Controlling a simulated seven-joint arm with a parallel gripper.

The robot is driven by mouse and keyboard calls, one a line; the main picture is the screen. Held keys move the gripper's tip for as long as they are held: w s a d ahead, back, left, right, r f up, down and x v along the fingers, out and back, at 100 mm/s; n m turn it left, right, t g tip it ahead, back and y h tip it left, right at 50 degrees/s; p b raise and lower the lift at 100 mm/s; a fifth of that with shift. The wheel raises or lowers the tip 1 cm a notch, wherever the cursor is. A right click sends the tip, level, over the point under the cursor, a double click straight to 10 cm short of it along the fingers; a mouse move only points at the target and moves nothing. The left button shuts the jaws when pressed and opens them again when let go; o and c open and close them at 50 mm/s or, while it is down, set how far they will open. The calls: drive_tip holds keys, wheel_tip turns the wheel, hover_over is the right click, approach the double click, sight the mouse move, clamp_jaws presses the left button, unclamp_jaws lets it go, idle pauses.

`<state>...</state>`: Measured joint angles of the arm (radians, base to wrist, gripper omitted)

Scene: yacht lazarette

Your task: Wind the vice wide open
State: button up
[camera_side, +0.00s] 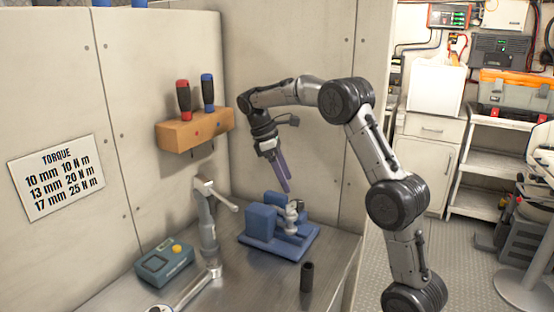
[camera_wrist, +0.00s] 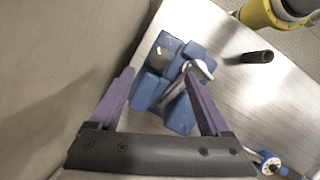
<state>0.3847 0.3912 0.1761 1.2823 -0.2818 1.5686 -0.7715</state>
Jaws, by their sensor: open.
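The blue vice (camera_side: 262,220) stands on the metal bench, with a blue base plate, upright blue blocks and bright metal parts (camera_side: 292,214) at its right side. It also shows in the wrist view (camera_wrist: 171,88), where a pale metal handle-like part (camera_wrist: 204,69) lies beside the right finger. My gripper (camera_side: 287,188) points down just above the vice's metal parts, its purple fingers apart with nothing held. In the wrist view the fingers (camera_wrist: 162,76) frame the vice, and the right finger hides part of it. I cannot tell whether a finger touches the handle, or how wide the vice's jaws are.
A short black cylinder (camera_side: 307,276) stands right of the vice near the bench edge. A grey post with a side handle (camera_side: 208,218), a teal box with a yellow button (camera_side: 165,262) and a silver wrench (camera_side: 198,287) are at left. A wooden screwdriver rack (camera_side: 194,132) hangs behind.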

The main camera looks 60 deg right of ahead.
drive_tip(key=v, duration=0.6)
drive_tip(key=shift+r, duration=0.25)
drive_tip(key=shift+w+a, duration=0.1)
drive_tip(key=shift+w, duration=0.05)
drive_tip(key=m+t+y, duration=0.2)
drive_tip(key=m+t, duration=0.2)
drive_tip(key=m, duration=0.8)
hover_over(298, 199)
drive_tip(key=a, duration=0.2)
drive_tip(key=f, duration=1.3)
drive_tip(key=shift+s+d, duration=0.1)
drive_tip(key=shift+s, duration=0.25)
